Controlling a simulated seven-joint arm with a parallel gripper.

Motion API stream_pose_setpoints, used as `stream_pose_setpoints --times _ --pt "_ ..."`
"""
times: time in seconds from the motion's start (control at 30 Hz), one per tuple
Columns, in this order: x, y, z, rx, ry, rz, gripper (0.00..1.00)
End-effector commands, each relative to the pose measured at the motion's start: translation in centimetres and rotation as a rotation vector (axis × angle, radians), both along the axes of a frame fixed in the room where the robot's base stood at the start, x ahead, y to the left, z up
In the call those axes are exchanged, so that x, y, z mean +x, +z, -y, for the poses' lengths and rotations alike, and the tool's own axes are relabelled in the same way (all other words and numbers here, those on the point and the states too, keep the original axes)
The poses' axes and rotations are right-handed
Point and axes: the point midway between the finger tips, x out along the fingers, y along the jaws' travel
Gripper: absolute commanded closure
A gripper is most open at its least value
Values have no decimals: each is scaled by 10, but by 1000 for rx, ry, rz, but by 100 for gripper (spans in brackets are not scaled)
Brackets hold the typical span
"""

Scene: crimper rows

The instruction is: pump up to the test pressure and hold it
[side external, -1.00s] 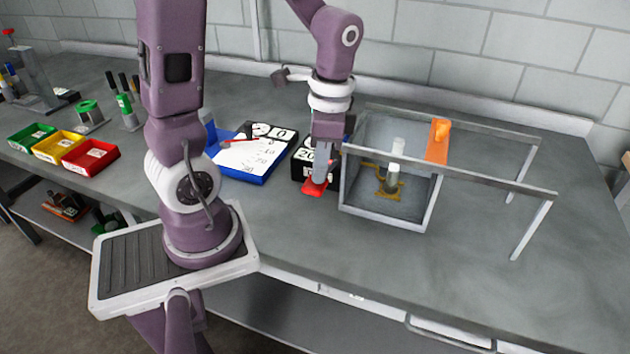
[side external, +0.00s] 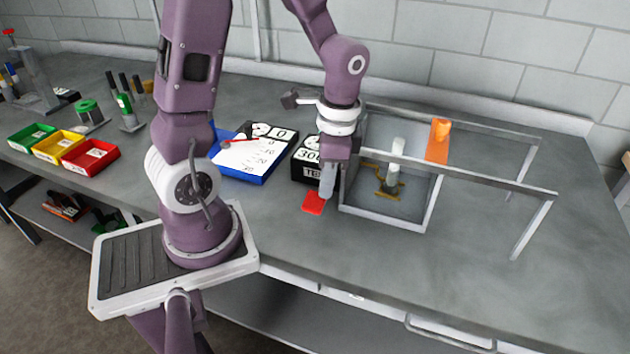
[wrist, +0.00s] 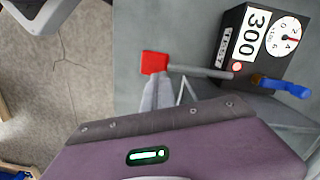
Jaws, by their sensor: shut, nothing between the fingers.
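The black pump box (wrist: 240,85) has a white plate reading 300, a TEST label and a round dial (wrist: 289,37) with a red needle. It also shows in the side view (side external: 300,172). A grey lever (wrist: 200,71) runs from the box to a red pad (wrist: 154,63). In the side view, the pad (side external: 313,204) sits low, close above the bench. My gripper (side external: 326,194) is shut and empty, its tips at the pad's right edge. In the wrist view, the fingertips (wrist: 158,78) meet the pad's edge; I cannot tell whether they touch.
A blue handle (wrist: 285,87) sticks out from the box. A glass-walled case (side external: 392,213) with a metal frame and an orange part (side external: 438,142) stands close right of my gripper. Coloured bins stand far left.

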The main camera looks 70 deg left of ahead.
Motion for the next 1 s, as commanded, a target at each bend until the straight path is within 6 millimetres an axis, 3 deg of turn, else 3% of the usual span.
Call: stream_pose_setpoints --times 0.13,0.47,0.8,1.0 --pt "15 5 8 -1 -3 1 100" --pt "16 9 9 -1 -1 0 100" --pt "22 64 11 -1 -1 2 100" --pt "22 77 12 -2 -2 -2 100"
